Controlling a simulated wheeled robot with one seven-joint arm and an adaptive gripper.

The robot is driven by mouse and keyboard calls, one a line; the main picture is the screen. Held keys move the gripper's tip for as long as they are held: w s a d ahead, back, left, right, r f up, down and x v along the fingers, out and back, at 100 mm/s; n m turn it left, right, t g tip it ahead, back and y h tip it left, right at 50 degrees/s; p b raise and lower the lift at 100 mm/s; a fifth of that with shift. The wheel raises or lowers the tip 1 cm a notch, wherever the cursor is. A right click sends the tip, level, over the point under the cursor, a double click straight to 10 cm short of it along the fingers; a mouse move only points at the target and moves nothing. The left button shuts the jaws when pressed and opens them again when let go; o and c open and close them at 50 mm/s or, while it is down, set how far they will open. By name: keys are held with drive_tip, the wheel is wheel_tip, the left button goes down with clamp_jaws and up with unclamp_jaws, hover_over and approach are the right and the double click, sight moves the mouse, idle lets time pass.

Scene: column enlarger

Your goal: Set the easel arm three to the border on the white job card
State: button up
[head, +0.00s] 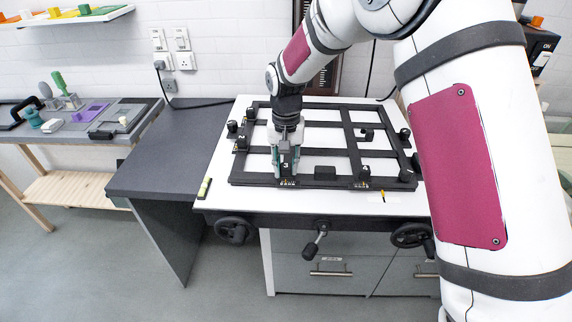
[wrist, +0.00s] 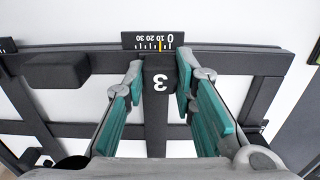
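Easel arm three's dark slider block (wrist: 159,83) bears a white "3", upside down in the wrist view. It stands at the dark scale plate (wrist: 153,41), numbered 0 to 30. A yellow line shows on the plate near the 10. My gripper (wrist: 161,78) has its teal-padded fingers on both sides of the block. Contact is unclear. In the head view my gripper (head: 286,165) is over the block at the easel's front left.
The black easel frame (head: 325,184) lies on a white baseboard (head: 222,172), with other knobs and blocks along its bars. Handwheels (head: 235,230) and a crank (head: 316,241) hang below the front edge. A grey desk (head: 160,170) at left is clear.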

clamp_jaws()
drive_tip(key=shift+d, duration=0.55)
drive_tip(key=o, duration=0.9)
unclamp_jaws()
drive_tip(key=shift+c, duration=0.2)
drive_tip(key=shift+r, duration=0.1)
wheel_tip(320, 180, up, 12)
